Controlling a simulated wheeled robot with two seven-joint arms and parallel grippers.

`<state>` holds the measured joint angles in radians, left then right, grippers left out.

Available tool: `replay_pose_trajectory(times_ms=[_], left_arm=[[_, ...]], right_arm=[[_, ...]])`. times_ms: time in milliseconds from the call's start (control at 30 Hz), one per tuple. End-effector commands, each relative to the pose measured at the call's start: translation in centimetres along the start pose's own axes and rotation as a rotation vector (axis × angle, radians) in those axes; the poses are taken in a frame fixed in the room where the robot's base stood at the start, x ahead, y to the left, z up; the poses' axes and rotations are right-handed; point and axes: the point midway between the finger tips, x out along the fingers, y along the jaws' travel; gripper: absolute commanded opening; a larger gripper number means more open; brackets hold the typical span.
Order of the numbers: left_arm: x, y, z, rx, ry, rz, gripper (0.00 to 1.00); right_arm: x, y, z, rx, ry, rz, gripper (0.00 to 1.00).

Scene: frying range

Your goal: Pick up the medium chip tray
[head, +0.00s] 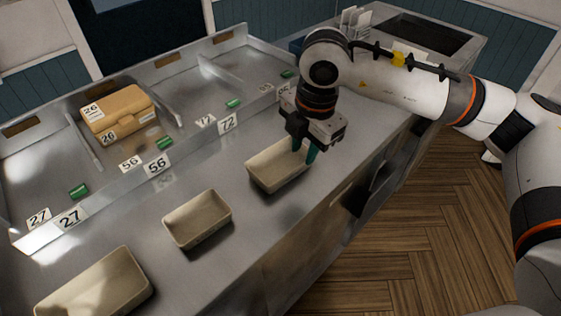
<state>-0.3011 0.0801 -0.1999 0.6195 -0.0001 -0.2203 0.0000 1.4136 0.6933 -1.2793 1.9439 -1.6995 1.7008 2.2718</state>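Three beige, open, empty chip trays stand in a row on the steel counter. The largest-looking tray (100,287) is at the lower left and partly cut off by the frame. A small tray (197,219) is in the middle. A third tray (277,168), which looks medium-sized, is at the right. My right gripper (305,150) points down at the right end of this third tray. Its green fingertips are at the tray's end wall, seemingly one on each side. Whether they press on the wall cannot be told. My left gripper is not in view.
Behind the trays is a steel ledge (150,170) with number cards, green tags and dividers. A closed tan box (117,112) marked 26 sits there. A basin (418,35) and upright white cards (354,20) are at the back right. Wooden floor (425,220) lies right of the counter.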

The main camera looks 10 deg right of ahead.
Motion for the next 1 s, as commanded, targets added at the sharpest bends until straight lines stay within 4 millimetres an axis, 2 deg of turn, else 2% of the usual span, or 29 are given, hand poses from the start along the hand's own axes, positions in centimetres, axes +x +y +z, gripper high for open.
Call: replay_pose_trajectory(times_ms=[100,367,600,900,1000], left_arm=[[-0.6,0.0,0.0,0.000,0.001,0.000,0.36],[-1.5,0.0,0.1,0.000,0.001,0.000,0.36],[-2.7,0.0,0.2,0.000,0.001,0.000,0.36],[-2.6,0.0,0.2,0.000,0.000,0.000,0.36],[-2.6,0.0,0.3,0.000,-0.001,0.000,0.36]], right_arm=[[1.6,0.0,0.1,-0.001,-0.002,0.002,0.28],[3.6,-0.3,0.4,-0.003,-0.004,0.002,0.28],[7.1,-0.6,0.7,-0.003,-0.004,0.001,0.28],[7.8,-0.6,0.7,-0.004,-0.004,-0.002,0.28],[7.8,-0.6,0.7,-0.004,-0.004,-0.002,0.13]])
